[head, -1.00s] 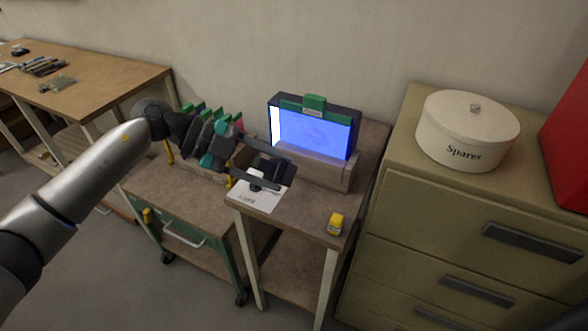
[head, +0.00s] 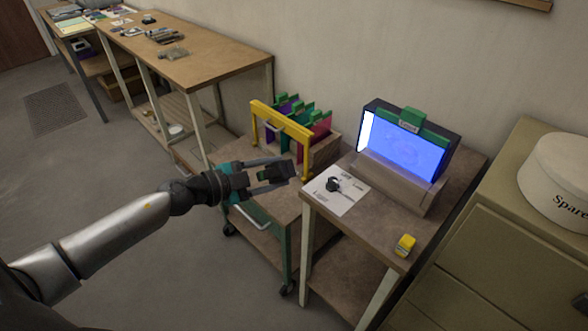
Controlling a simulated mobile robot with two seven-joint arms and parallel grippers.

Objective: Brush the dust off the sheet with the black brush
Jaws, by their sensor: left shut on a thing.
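My left gripper (head: 280,173) is shut on a small dark block that looks like the black brush (head: 275,170). It holds the block in the air, in front of the cart's rack and left of the small table. A blue glowing glass sheet (head: 403,143) stands upright in a dark frame on the small table, with a green clip at its top. Faint marks show on its face, but I cannot tell whether they are dust. Several coloured sheets with green clips (head: 315,122) stand in a rack on the cart. My right gripper is not in view.
A white paper card (head: 345,202) with a small black item (head: 333,184) lies on the small table (head: 375,222), near a yellow block (head: 404,245). A yellow bar (head: 280,122) frames the rack. A drawer cabinet (head: 470,220) with a round white box (head: 560,175) stands right.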

